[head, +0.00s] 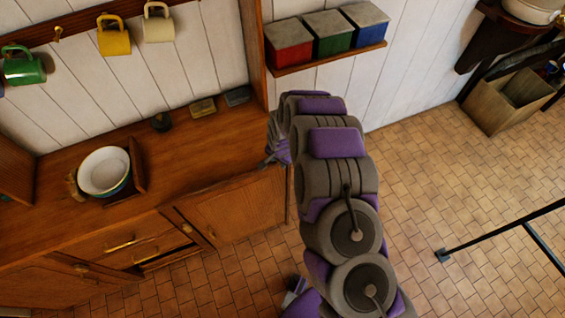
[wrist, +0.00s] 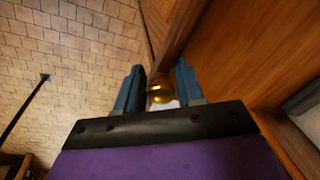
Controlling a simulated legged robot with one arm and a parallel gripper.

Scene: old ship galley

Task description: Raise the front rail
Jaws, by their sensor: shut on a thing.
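My gripper (wrist: 160,84) is shut on a brass knob (wrist: 161,94) in the wrist view, with one blue finger on each side of it. Just beyond the knob runs a narrow wooden strip (wrist: 180,38) along the counter's front edge, which looks like the front rail. I cannot tell from the picture how the knob joins it. In the head view my gripper (head: 273,155) is at the right end of the wooden counter (head: 195,150), largely hidden behind my arm. The rail near it is also hard to make out there.
A white bowl (head: 104,171) sits on the counter at left. Mugs, among them a yellow one (head: 114,38), hang above. Red (head: 288,42), green and blue boxes stand on a wall shelf. A black metal bar (head: 500,231) stands over the tiled floor at right.

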